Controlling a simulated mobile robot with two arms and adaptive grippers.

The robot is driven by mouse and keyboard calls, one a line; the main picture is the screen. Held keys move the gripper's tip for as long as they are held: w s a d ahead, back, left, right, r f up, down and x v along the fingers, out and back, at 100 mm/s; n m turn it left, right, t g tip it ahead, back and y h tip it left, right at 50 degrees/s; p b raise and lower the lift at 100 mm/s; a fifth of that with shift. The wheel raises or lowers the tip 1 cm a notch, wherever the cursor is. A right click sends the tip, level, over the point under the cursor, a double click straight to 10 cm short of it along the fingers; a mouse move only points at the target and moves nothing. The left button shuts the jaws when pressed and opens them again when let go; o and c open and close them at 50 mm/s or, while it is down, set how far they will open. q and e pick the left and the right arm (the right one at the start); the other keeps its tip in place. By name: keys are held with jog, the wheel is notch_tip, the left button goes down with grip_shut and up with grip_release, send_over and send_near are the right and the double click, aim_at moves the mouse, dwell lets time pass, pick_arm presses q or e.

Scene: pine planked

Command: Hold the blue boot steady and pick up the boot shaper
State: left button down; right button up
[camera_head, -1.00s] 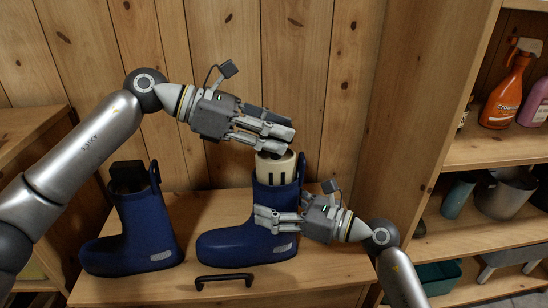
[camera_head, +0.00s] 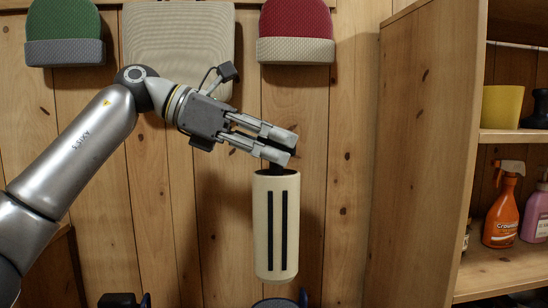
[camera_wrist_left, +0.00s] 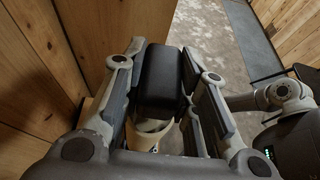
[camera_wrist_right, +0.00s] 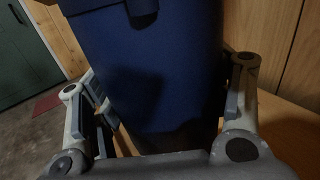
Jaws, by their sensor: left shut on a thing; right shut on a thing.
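The boot shaper (camera_head: 276,228) is a cream cylinder with dark vertical slots and a dark handle on top. It hangs upright in the head view, just above the blue boot's top (camera_head: 280,303). My left gripper (camera_head: 287,147) is shut on its handle. In the left wrist view the black handle (camera_wrist_left: 160,75) sits between the fingers, with part of the cream body (camera_wrist_left: 148,137) below. The blue boot (camera_wrist_right: 150,60) fills the right wrist view, between the fingers of my right gripper (camera_wrist_right: 160,95), which is shut on it. The boot's lower part is hidden.
The top of another boot's dark insert (camera_head: 118,300) shows at the lower left. A wooden shelf unit (camera_head: 430,130) with an orange spray bottle (camera_head: 502,212) and a yellow pot (camera_head: 502,106) stands at right. Green, beige and red padded items hang on the plank wall.

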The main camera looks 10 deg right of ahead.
jog(key=shift+f, duration=0.1)
jog(key=o, duration=1.4)
